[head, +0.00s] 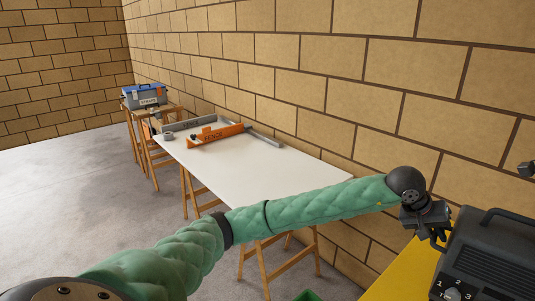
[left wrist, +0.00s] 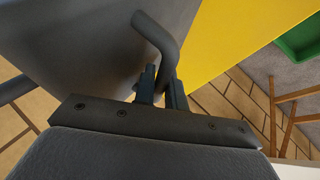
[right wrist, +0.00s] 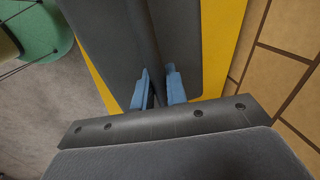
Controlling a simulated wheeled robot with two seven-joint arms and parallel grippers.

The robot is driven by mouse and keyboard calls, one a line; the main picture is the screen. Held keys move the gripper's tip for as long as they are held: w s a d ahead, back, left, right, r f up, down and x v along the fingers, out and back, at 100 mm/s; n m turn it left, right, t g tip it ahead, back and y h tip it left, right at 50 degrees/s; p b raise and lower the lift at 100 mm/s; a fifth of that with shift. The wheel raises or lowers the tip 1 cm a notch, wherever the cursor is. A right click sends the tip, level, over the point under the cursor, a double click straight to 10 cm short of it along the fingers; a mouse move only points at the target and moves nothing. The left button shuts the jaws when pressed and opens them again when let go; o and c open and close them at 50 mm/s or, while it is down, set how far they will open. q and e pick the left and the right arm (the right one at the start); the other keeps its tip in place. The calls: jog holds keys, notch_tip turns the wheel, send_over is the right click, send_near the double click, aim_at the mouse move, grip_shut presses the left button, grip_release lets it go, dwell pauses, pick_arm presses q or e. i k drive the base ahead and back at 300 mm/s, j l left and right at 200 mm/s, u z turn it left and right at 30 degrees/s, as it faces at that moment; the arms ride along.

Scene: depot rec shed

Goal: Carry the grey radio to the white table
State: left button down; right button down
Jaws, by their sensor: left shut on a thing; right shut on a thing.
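In the right wrist view my right gripper (right wrist: 160,88) is shut on a dark bar against the radio (right wrist: 110,45). The white table (head: 265,165) stands left of the radio, beyond my left arm.
A yellow surface (head: 395,272) lies under the radio; whether they touch is unclear. The white table holds an orange fence (head: 215,135), a grey fence (head: 188,124) and a small roll (head: 168,136); its near part is clear. A blue toolbox (head: 147,94) stands beyond. A brick wall runs behind.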

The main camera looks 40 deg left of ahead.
aim_at(252, 177)
jog(key=u, duration=0.9)
jog(key=i+j+u, duration=0.25)
jog(key=i+j, duration=1.2)
jog(key=i, duration=0.1)
